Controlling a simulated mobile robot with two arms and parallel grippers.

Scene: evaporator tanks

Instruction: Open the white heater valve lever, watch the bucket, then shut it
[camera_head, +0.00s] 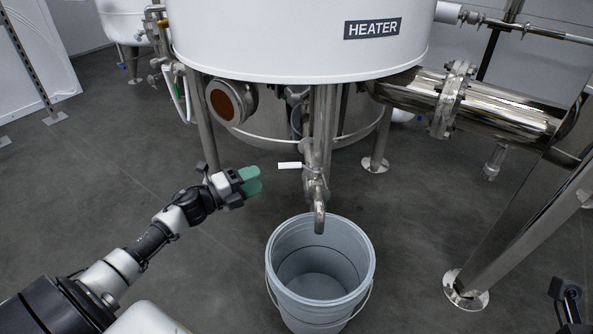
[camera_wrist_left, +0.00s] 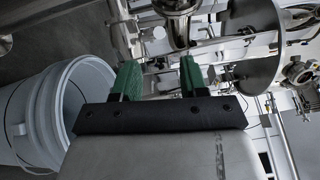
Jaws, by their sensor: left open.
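The white valve lever (camera_head: 289,165) sticks out level to the left from the steel drain pipe under the white heater tank (camera_head: 290,40). The pipe ends in a downturned spout (camera_head: 319,217), and no liquid shows coming from it. The grey bucket (camera_head: 277,262) stands on the floor below the spout and looks empty; it also shows at the left of the left wrist view (camera_wrist_left: 20,110). My left gripper (camera_head: 250,181) is open and empty, left of the lever and apart from it. Its green fingers (camera_wrist_left: 160,80) are spread in the wrist view, where I cannot make out the lever surely.
A steel tank leg (camera_head: 206,135) stands behind my left gripper. A thick flanged pipe (camera_head: 480,105) runs to the right, above a slanted steel leg (camera_head: 500,245). The floor (camera_head: 120,190) on the left is clear. A dark part (camera_head: 568,300), likely of my right arm, shows at bottom right.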

